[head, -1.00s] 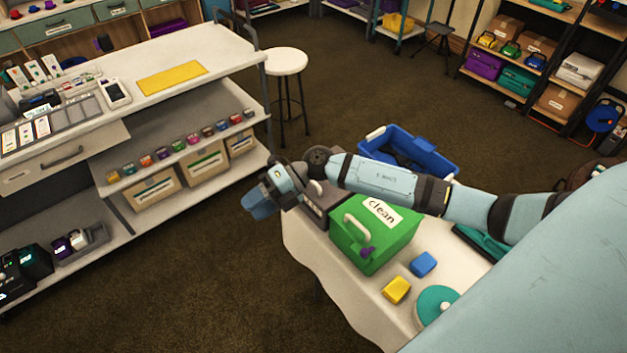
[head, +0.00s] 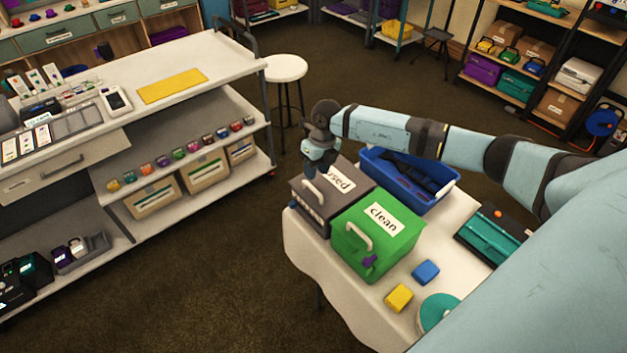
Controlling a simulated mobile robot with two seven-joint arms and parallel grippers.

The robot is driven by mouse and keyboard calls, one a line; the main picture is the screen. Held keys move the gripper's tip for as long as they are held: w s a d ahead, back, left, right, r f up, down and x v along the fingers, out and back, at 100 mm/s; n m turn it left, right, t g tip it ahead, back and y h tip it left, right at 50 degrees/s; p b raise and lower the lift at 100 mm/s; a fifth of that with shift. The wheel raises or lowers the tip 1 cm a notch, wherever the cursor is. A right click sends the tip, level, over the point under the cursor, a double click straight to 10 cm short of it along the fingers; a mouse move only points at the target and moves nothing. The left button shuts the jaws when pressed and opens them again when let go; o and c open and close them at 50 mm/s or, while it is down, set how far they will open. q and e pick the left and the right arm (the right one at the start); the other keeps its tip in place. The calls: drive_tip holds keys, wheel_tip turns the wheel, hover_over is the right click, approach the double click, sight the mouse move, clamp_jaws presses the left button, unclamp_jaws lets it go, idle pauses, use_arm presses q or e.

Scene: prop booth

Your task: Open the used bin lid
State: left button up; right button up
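The used bin (head: 345,196) is a dark grey box with a white "used" label on its top, partly covered by my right gripper. Its lid looks closed. A pale handle (head: 314,191) shows at the lid's front left edge. My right gripper (head: 312,172) points down just above the lid, close to the handle. I cannot tell whether its fingers are apart or whether they touch the handle. My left gripper is not in view.
The green clean bin (head: 375,235) stands right beside the used bin. Behind them is a blue crate (head: 408,190) with dark items. A yellow block (head: 398,298), a blue block (head: 426,272) and a teal case (head: 490,236) share the white table (head: 335,280). A stool (head: 286,68) stands behind.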

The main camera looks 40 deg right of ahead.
sight(313, 187)
drive_tip(key=shift+a+f+p, duration=0.1)
drive_tip(key=shift+a+f, duration=0.1)
drive_tip(key=shift+f, duration=0.65)
drive_tip(key=shift+a+f+p, duration=0.1)
drive_tip(key=shift+a+f, duration=0.05)
drive_tip(key=shift+f, duration=0.75)
drive_tip(key=shift+a+f+p, duration=0.1)
drive_tip(key=shift+a+f, duration=0.1)
drive_tip(key=shift+f, duration=0.65)
clamp_jaws()
